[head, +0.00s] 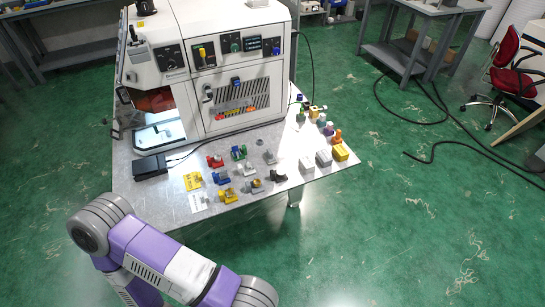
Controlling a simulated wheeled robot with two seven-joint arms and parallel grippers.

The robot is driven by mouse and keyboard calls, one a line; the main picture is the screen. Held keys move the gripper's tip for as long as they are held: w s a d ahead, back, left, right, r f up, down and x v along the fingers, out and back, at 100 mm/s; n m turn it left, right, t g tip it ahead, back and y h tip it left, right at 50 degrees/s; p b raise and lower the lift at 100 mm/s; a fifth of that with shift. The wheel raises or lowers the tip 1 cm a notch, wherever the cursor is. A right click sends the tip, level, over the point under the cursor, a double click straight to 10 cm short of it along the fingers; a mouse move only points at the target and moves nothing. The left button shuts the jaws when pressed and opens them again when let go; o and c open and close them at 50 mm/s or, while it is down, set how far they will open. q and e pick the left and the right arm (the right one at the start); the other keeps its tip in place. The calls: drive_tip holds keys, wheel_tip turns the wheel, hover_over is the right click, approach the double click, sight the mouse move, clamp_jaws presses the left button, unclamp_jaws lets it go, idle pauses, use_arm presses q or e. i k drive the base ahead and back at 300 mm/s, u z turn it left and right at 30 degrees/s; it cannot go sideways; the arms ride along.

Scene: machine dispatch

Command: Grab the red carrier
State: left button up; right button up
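A small red part (215,160), likely the red carrier, sits on the grey table (145,199) in front of the machine. It is at the back left of a group of small coloured parts. It is too small to make out its exact shape. Neither of my grippers is in view. A purple and grey arm of mine crosses the bottom left, and its end runs out of the picture.
The large white machine (235,60) stands behind. Grey and yellow blocks (340,152) are at the right edge. A black box (150,165) lies left.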

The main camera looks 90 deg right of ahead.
sight(216, 161)
drive_tip(key=z, duration=1.7)
